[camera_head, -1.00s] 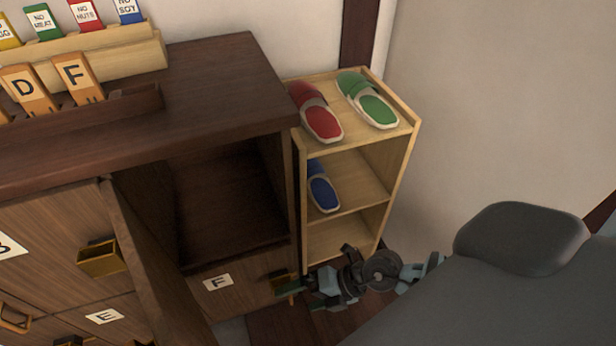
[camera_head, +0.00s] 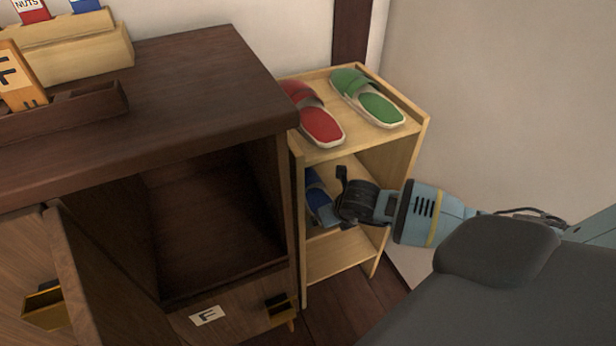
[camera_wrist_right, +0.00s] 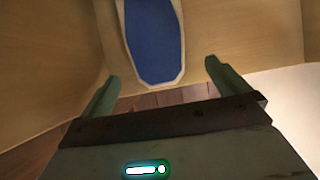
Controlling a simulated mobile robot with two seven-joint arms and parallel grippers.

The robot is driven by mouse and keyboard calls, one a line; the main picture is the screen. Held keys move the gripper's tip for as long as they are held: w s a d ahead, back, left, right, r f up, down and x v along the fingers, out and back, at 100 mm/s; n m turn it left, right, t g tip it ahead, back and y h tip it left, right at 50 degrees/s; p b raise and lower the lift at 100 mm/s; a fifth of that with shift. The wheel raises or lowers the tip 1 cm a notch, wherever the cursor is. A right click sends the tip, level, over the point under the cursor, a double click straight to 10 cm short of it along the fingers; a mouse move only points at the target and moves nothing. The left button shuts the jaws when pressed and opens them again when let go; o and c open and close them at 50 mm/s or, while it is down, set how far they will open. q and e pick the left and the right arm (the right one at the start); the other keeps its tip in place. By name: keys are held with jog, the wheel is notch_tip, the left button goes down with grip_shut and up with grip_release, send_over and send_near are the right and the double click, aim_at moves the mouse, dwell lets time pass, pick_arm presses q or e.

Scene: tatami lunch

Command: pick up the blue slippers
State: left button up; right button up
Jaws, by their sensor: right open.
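A blue slipper (camera_head: 318,195) lies on the middle shelf of the small wooden rack, partly hidden by my right gripper in the head view. In the right wrist view the blue slipper (camera_wrist_right: 155,45) lies ahead, its pale-rimmed end pointing toward my gripper. My right gripper (camera_wrist_right: 158,80) is open and empty, its two fingers at either side of the slipper's near end and short of it. In the head view my right gripper (camera_head: 332,212) is at the front of the middle shelf. Only one blue slipper can be made out. My left gripper is not in view.
A red slipper (camera_head: 322,126) and a green slipper (camera_head: 375,104) lie on top of the rack (camera_head: 345,150). A dark cabinet (camera_head: 190,90) stands close on the left, with an open empty compartment (camera_head: 215,230). The rack's lower shelf (camera_head: 340,255) looks clear.

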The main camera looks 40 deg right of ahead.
aim_at(313, 187)
jog(key=w, duration=0.2)
jog(key=w+d+b, duration=0.1)
jog(key=w, duration=0.2)
jog(key=shift+d+f, duration=0.1)
jog(key=shift+w+d, duration=0.1)
jog(key=shift+w, duration=0.4)
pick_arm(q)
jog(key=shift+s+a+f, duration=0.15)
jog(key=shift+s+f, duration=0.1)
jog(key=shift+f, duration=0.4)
pick_arm(e)
jog(key=shift+w+d, duration=0.1)
jog(key=shift+w, duration=0.25)
jog(key=w, duration=0.2)
jog(key=w+d+b, duration=0.1)
jog(key=w, duration=0.1)
jog(key=shift+w+b, duration=0.15)
jog(key=shift+b, duration=0.15)
jog(key=shift+w+f, duration=0.25)
jog(key=shift+f, duration=0.3)
jog(key=shift+c, duration=1.5)
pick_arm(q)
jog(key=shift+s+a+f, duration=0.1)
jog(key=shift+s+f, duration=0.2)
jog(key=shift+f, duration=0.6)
pick_arm(e)
jog(key=c, duration=0.8)
